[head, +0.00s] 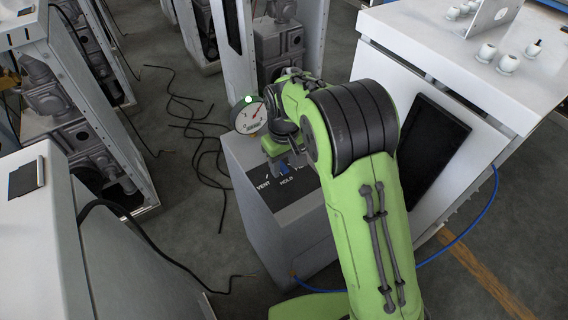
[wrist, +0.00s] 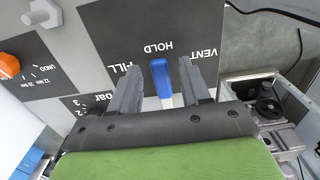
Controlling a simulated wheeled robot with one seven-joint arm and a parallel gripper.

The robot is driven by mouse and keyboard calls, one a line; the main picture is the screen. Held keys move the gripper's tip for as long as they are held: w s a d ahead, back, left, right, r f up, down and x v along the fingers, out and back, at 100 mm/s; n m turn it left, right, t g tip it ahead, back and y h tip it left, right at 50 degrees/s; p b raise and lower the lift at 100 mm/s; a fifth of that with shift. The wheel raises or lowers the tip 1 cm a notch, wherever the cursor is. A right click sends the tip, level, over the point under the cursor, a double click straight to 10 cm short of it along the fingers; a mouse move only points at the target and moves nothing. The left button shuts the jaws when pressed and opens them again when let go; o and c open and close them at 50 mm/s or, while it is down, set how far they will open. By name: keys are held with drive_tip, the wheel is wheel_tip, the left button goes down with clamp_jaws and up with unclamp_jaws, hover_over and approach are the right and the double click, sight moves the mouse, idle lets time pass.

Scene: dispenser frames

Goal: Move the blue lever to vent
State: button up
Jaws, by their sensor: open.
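The blue lever (wrist: 161,82) stands on a dark panel marked FILL, HOLD and VENT, whose lettering is upside down in the wrist view. The lever points to HOLD, with VENT on the right and FILL on the left in that view. My gripper (wrist: 160,85) is open, with one finger on each side of the lever. Gaps show between the lever and both fingers. In the head view my gripper (head: 284,158) is over the panel (head: 290,205), and my arm hides the FILL side.
A round gauge (head: 250,117) with a green light stands behind the panel. An orange knob (wrist: 8,66) is at the left in the wrist view. A white cabinet (head: 455,100) stands close on the right. Black cables (head: 190,125) lie on the floor at left.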

clamp_jaws()
idle(0.5)
drive_tip(key=a+m+p, duration=0.1)
drive_tip(key=m, duration=0.1)
drive_tip(key=s+a+m, duration=0.1)
drive_tip(key=shift+a+r+m+p, duration=0.1)
drive_tip(key=shift+r+m+p, duration=0.05)
drive_tip(key=shift+m+p, duration=0.25)
drive_tip(key=shift+a+m+p, duration=0.3)
drive_tip(key=shift+a+m, duration=0.4)
drive_tip(key=shift+m, duration=0.4)
drive_tip(key=shift+a+m+p, duration=0.3)
drive_tip(key=shift+a+m, duration=0.35)
drive_tip(key=shift+m, duration=0.45)
unclamp_jaws()
